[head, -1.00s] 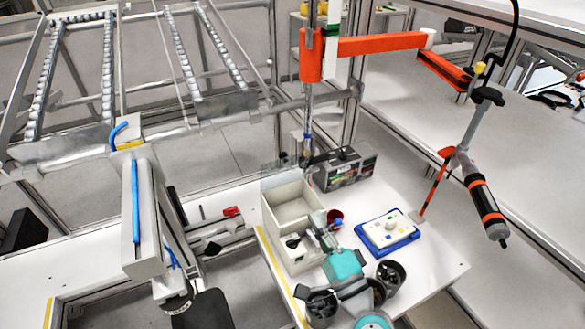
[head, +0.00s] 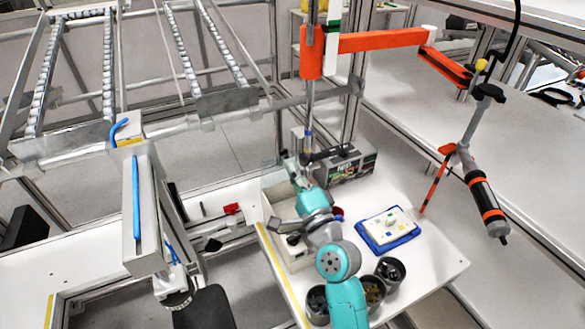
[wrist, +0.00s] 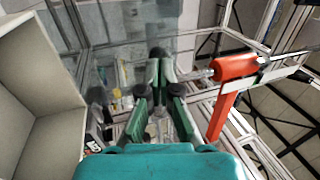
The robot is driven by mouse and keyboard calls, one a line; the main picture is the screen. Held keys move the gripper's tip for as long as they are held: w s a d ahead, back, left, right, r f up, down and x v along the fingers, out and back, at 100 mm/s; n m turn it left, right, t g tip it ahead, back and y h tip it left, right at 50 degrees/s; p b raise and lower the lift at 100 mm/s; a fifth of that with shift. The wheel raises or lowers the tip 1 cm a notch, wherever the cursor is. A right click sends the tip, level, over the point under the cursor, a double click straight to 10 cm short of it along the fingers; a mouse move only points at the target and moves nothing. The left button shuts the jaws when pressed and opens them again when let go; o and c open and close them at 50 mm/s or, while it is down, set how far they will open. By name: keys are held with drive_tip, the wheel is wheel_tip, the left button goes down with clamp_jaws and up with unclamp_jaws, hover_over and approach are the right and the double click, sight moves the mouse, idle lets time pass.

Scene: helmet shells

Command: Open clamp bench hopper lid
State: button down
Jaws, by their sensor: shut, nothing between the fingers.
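The hopper is a beige open-topped bin (head: 281,204) on the white bench; its inside shows at the left of the wrist view (wrist: 50,130). A clear see-through lid panel (wrist: 110,30) stands raised at the bin's far edge, its rim seen in the wrist view. In the head view it is faint and partly hidden by my arm. My gripper (wrist: 158,55) is shut and empty, with its fingers close to the clear panel. In the head view my gripper (head: 291,160) is over the far end of the bin. I cannot tell whether it touches the panel.
A grey box device (head: 345,169) stands behind the bin, right of my gripper. A blue tray with a white block (head: 387,230) and dark cups (head: 390,270) are on the bench. An orange arm (head: 380,42) with a hanging tool (head: 484,205) is above right.

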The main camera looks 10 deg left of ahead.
idle(0.4)
drive_tip(key=shift+w+a+r+g+h, duration=0.3)
drive_tip(key=shift+w+a+r+g, duration=0.15)
drive_tip(key=shift+w, duration=0.3)
drive_tip(key=shift+s, duration=0.1)
